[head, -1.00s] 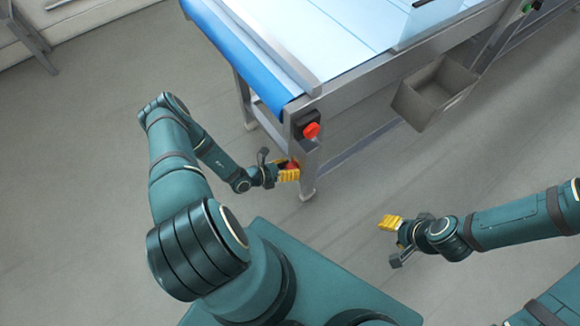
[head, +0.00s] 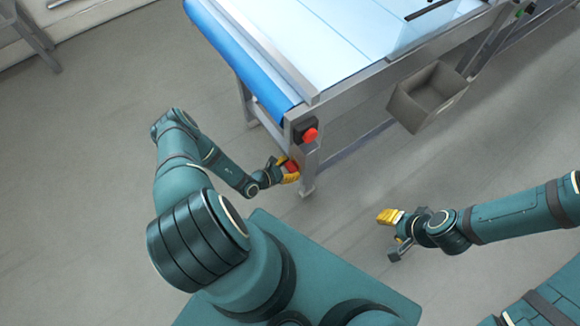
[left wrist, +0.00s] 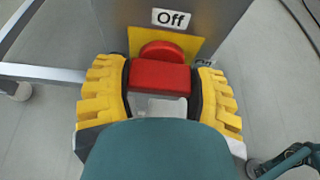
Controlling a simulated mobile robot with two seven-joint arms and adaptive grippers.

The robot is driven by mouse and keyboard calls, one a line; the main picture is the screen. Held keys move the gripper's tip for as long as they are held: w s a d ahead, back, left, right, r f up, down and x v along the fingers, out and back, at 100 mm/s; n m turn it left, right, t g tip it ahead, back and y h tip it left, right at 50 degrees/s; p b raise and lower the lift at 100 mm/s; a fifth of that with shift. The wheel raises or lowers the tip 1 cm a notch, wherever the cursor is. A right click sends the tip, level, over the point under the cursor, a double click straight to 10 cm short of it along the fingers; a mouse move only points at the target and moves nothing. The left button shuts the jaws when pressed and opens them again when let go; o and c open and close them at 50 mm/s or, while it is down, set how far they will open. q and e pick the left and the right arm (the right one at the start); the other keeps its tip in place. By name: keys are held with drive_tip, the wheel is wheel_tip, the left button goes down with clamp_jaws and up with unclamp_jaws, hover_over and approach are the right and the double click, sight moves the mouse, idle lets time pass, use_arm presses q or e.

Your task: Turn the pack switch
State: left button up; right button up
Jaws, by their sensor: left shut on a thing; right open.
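The pack switch has a red handle (left wrist: 160,77) on a yellow plate (left wrist: 196,45). An "Off" label (left wrist: 171,18) is above it, and a second label at the right is mostly hidden. The switch (head: 291,166) is on the conveyor's near corner leg in the head view. My left gripper (head: 290,172) is at the switch, its yellow fingers shut on either side of the red handle, as the left wrist view shows. My right gripper (head: 390,217) is open and empty, apart from the conveyor over the floor.
A red knob on a black box (head: 310,135) sits just above the switch. The conveyor (head: 320,98) with its blue belt edge fills the top. A grey open bin (head: 428,97) hangs on its near side. Floor right of the leg is clear.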

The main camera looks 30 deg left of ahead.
use_arm(q)
drive_tip(key=shift+a, duration=0.1)
drive_tip(key=o, duration=1.2)
drive_tip(key=v, duration=1.2)
